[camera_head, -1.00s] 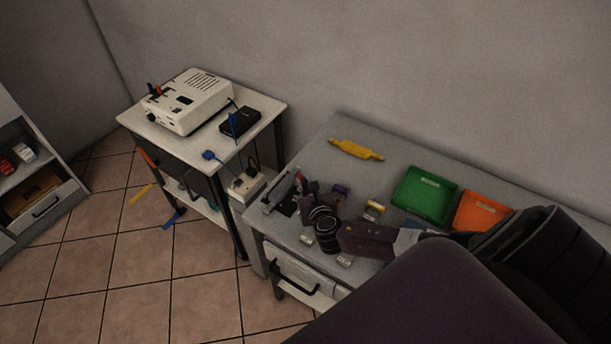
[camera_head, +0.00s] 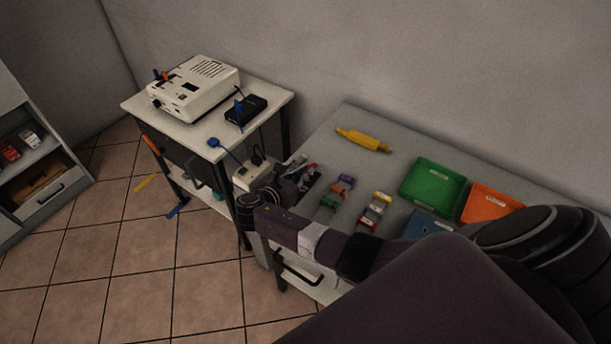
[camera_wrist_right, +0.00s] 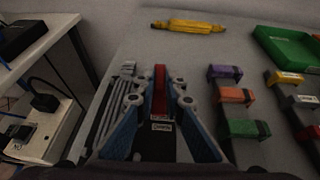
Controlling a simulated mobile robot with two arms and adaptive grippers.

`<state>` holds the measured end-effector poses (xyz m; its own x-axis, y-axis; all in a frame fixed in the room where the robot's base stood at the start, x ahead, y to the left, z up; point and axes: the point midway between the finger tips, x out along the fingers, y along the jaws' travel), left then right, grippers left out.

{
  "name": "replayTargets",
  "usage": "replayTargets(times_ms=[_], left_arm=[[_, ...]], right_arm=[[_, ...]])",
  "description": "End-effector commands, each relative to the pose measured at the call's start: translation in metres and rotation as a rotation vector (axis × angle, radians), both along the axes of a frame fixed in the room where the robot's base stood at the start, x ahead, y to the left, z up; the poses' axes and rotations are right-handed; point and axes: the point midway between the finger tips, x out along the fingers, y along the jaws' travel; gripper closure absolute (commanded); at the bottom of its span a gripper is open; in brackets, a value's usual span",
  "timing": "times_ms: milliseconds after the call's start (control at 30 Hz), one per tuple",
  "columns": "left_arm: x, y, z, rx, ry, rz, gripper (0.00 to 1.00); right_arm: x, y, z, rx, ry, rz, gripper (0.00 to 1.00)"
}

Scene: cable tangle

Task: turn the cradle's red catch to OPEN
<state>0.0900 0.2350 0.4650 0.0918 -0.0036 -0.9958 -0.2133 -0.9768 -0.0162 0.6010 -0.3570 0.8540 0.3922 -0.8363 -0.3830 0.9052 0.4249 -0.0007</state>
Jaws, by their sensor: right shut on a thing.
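The red catch (camera_wrist_right: 159,88) stands upright between the blue-padded fingers of my right gripper (camera_wrist_right: 160,100) in the right wrist view. The fingers are shut on it. Below it is a black part of the cradle (camera_wrist_right: 158,148) with small white labels whose text I cannot read surely. In the head view my right gripper (camera_head: 297,173) is at the left end of the grey workbench (camera_head: 355,115), and my wrist hides most of the cradle. The catch's angle against the markings is unclear. My left gripper is not in view.
Several coloured clips (camera_wrist_right: 232,95) lie right of the cradle. A yellow roller-shaped thing (camera_head: 363,140) lies behind. Green (camera_head: 432,190), orange (camera_head: 490,203) and blue (camera_head: 427,224) trays stand to the right. A white side table (camera_head: 190,128) with a power strip (camera_head: 250,174) beside it is left.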

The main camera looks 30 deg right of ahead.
Motion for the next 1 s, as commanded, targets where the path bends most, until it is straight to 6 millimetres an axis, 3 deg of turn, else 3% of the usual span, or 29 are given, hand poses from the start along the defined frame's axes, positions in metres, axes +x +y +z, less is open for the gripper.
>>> replayTargets(times_ms=[667,700,833,1000], left_arm=[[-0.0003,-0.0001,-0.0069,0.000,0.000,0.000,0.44],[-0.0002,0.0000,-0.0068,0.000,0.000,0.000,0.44],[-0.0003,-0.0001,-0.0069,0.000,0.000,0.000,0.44],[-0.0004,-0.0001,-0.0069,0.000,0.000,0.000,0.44]], right_arm=[[0.0020,-0.0004,0.0011,0.000,-0.002,-0.063,1.00],[0.0020,-0.0004,0.0011,-0.001,-0.003,-0.063,0.87],[0.0018,-0.0004,0.0009,0.000,-0.002,-0.062,0.72],[0.0017,-0.0003,0.0006,0.000,-0.002,-0.062,0.72]])
